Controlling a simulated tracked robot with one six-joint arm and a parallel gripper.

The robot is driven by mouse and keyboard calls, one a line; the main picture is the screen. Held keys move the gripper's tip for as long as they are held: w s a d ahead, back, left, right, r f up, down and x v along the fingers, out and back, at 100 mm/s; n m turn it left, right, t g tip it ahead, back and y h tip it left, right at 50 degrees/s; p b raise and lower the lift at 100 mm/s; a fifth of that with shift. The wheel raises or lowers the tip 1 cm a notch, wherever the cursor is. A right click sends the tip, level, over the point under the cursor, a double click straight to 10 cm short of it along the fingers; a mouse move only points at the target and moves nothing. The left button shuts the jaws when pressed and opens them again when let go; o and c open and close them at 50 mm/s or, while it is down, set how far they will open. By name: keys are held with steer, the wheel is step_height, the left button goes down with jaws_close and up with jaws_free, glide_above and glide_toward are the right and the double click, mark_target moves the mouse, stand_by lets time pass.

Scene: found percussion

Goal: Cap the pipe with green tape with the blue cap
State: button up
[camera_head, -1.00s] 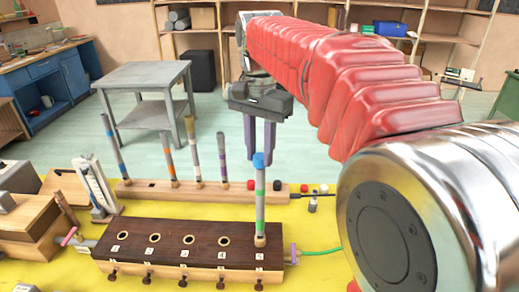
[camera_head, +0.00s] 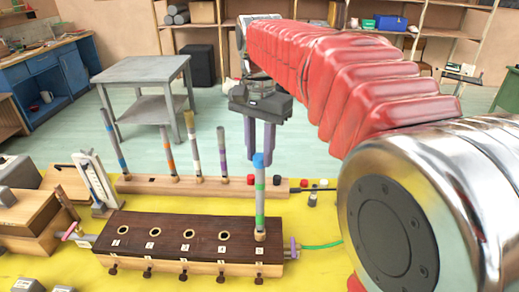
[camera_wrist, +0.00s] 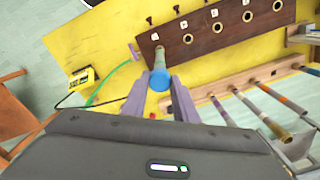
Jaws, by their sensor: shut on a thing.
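The pipe with green tape (camera_head: 260,196) stands upright in the rightmost hole of the dark-topped block (camera_head: 170,233). The blue cap (camera_head: 259,160) is at the pipe's top, in line with it. My gripper (camera_head: 260,150) points down with its two purple-grey fingers on either side of the blue cap, shut on it. In the wrist view, the blue cap (camera_wrist: 160,81) sits between the fingertips, with the pipe (camera_wrist: 160,59) running away behind it. The cap hides the pipe's upper rim, so I cannot tell how deeply it is seated.
Behind the block, a wooden rack (camera_head: 225,186) holds several upright banded pipes. Small red, black and white caps (camera_head: 304,183) are near its right end. A green hose (camera_head: 322,246) leaves the block's right end. A thermometer-like stand (camera_head: 92,182) stands at left.

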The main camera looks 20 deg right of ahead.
steer(key=shift+f, duration=0.4)
steer(key=o, duration=1.1)
step_height(320, 180, up, 14)
steer(key=shift+f, duration=0.2)
stand_by(0.9)
steer(key=n+t, duration=0.3)
steer(key=n, duration=0.2)
glide_toward(261, 160)
steer(key=s+f, duration=0.4)
steer(key=s, duration=0.2)
steer(key=s+f+n+t, duration=0.1)
steer(key=s+f+n, duration=0.1)
steer(key=s+f, duration=0.2)
steer(key=s+f+n+t, duration=0.1)
steer(key=s+f, duration=0.3)
steer(key=f, duration=0.6)
steer(key=shift+s+a+n+t, duration=0.15)
steer(key=shift+s+n+t, duration=0.15)
steer(key=shift+n, duration=0.5)
